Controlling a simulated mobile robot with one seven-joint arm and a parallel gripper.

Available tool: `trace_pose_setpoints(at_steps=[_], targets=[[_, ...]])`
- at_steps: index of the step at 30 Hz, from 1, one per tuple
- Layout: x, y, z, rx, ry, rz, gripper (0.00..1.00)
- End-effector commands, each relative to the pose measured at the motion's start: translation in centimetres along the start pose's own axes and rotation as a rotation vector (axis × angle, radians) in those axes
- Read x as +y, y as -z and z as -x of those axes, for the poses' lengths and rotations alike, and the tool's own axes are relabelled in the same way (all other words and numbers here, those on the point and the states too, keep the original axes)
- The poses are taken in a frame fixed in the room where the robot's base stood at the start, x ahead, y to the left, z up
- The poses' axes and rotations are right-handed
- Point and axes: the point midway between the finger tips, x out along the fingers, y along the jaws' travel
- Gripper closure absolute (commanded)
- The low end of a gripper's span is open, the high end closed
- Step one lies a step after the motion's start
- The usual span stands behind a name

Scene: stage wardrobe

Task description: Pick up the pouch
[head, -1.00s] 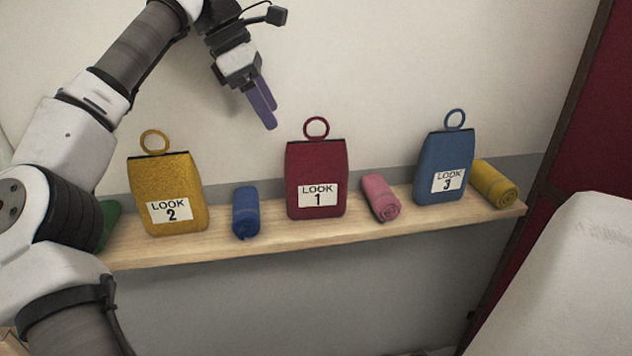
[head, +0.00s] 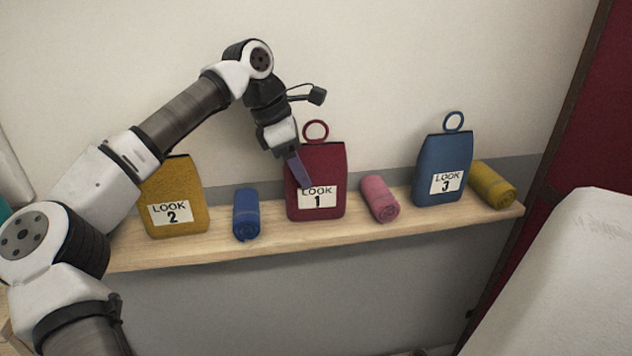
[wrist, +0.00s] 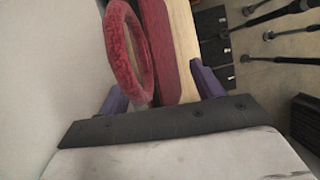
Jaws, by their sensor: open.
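Three pouches with ring loops stand on a wooden shelf: a yellow one labelled LOOK 2 (head: 178,195), a dark red one labelled LOOK 1 (head: 325,170) and a blue one labelled LOOK 3 (head: 442,165). My arm hides the yellow pouch's ring. My gripper (head: 302,182), with purple fingers, overlaps the upper left of the red pouch in the head view. In the wrist view my gripper (wrist: 162,90) is open, with the red ring (wrist: 130,50) and the red pouch's top (wrist: 165,50) showing between and beyond its fingers. Contact cannot be told.
Rolled cloths lie between and beside the pouches on the shelf (head: 270,238): blue (head: 245,215), pink (head: 380,199) and yellow (head: 492,185). A pale wall is behind. A white rounded object (head: 560,280) stands at the lower right.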

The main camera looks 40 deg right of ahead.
Motion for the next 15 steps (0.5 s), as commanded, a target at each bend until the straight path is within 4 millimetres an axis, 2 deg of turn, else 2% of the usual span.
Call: trace_pose_setpoints(at_steps=[3,9,15], targets=[[-0.02,0.0,-0.71,0.0,-0.001,0.0,0.34],[-0.01,0.01,-0.82,0.0,-0.002,0.0,0.34],[-0.01,0.01,-0.8,-0.001,-0.002,0.0,0.58]])
